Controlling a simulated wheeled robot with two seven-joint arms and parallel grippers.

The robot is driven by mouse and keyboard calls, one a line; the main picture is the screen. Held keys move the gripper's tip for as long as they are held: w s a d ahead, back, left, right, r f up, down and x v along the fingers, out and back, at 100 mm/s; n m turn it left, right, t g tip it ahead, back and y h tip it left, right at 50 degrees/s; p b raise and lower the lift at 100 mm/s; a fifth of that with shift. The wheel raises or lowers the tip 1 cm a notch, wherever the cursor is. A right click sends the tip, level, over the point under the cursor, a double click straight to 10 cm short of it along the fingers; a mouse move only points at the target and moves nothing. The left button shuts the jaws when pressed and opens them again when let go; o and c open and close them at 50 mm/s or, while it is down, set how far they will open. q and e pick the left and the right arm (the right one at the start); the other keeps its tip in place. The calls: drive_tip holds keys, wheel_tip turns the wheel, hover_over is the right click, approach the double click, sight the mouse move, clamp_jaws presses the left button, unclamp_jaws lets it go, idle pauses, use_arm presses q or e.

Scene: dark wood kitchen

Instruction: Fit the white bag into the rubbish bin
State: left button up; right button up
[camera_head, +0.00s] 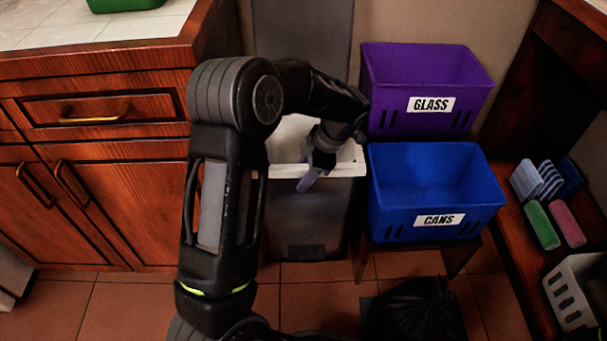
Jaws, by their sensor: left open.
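The rubbish bin (305,222) is a tall dark grey box standing on the floor between the cabinet and the blue crate. Its lid (302,28) stands up at the back against the wall. White bag material (289,134) lines its opening and folds over the front rim. My left arm crosses in front and hides the bin's left part. My left gripper (309,178) is open at the bin's front rim, over the white bag's edge; I cannot tell whether it touches the bag. My right gripper is not in view.
A purple crate marked GLASS (390,118) and a blue crate marked CANS (390,222) stand right of the bin. A black bag (415,312) lies on the floor. Sponges (541,224) and a white basket (568,300) sit on the right shelf. Wooden cabinets (120,215) stand left.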

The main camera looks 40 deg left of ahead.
use_arm(q)
drive_tip(key=p+v, duration=0.3)
drive_tip(key=v, duration=0.7)
drive_tip(key=shift+r, duration=0.1)
drive_tip(key=shift+d+r+p, duration=0.3)
drive_tip(key=shift+r, duration=0.3)
